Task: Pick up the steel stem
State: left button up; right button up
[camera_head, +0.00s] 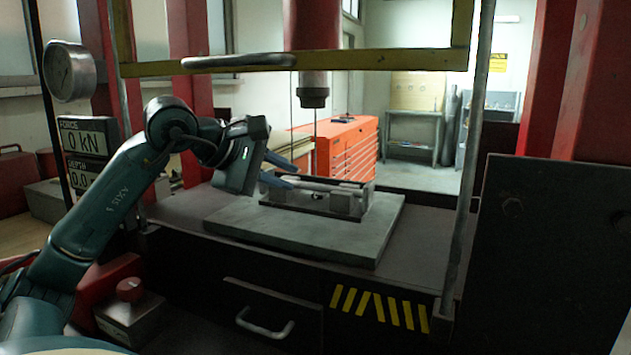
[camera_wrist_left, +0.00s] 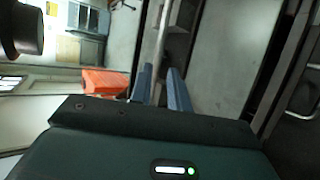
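The steel stem (camera_head: 318,184) looks like a thin bright rod lying level along a low grey holder (camera_head: 343,203) on the press table. In the left wrist view a long pale rod, probably the stem (camera_wrist_left: 161,42), runs from the top edge down toward the gap between my fingers. My left gripper (camera_head: 287,173) is at the left end of the holder, its two blue fingers apart. Its fingers also show in the left wrist view (camera_wrist_left: 159,86). I cannot tell whether they touch the rod. My right gripper is not in view.
The holder stands on a thick grey plate (camera_head: 290,230) on the table. The press ram (camera_head: 313,92) hangs above it. A yellow crossbar (camera_head: 390,60) and upright guide rods frame the space. A dark panel (camera_head: 555,240) stands at the right. An orange tool cabinet (camera_head: 345,150) is behind.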

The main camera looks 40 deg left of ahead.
aim_at(313, 185)
pick_arm(q)
jog(key=shift+x, duration=0.75)
jog(key=p+x, duration=0.1)
jog(key=x, duration=0.1)
jog(key=p+x, duration=0.2)
jog(key=shift+w+d+r, duration=0.1)
jog(key=shift+w+r, duration=0.1)
jog(key=shift+w, duration=0.05)
jog(key=shift+w+f, duration=0.4)
jog(key=shift+c, duration=0.2)
jog(key=shift+d, duration=0.1)
grip_shut()
jog(key=shift+r, duration=0.1)
